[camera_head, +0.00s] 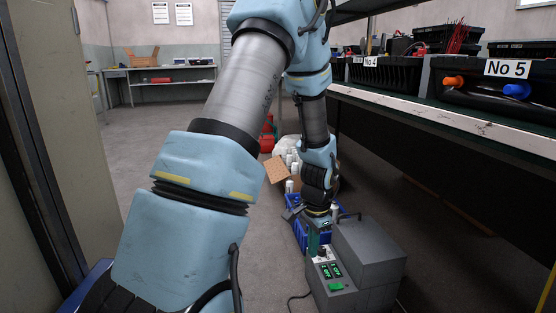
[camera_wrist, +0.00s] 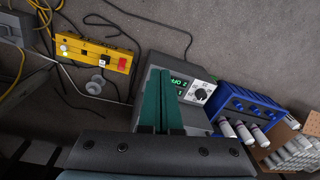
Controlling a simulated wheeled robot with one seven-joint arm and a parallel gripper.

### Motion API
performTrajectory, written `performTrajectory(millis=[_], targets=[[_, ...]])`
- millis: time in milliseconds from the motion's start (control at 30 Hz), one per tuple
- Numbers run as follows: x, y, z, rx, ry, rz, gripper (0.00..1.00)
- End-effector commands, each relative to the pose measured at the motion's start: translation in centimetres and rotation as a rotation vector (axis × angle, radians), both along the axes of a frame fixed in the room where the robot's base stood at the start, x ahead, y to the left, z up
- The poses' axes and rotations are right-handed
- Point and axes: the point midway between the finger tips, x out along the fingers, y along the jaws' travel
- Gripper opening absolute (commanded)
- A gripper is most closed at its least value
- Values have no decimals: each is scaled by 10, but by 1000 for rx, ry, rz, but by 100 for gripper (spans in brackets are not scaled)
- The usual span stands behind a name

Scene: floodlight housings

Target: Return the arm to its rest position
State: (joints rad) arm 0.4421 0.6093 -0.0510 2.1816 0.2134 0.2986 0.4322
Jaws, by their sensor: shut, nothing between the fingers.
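My gripper (camera_wrist: 162,75) shows in the wrist view as two green fingers shut side by side with nothing between them. It points down over a grey box-shaped device with a lit green display (camera_wrist: 178,82) and a white dial panel. In the head view my arm reaches forward and down, and my gripper (camera_head: 318,240) hangs just above or beside the grey device (camera_head: 368,252). I cannot tell whether the fingertips touch it. The device stands low, with green displays and a green button on its near part.
A blue unit (camera_wrist: 245,108) with white cylinders stands right of the device. A yellow control box (camera_wrist: 95,55) with a red switch and cables lies left. In the head view, a long shelf (camera_head: 450,120) with black bins runs along the right. Open floor (camera_head: 165,125) lies left.

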Motion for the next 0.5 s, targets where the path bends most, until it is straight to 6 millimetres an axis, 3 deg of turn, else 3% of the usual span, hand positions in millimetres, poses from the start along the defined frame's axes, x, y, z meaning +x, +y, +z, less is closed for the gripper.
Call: performTrajectory(millis=[33,200,500], targets=[[-1,23,34,-10,-15,111,0],[-23,86,104,-43,-36,461,0],[-70,148,168,-101,-54,876,0]])
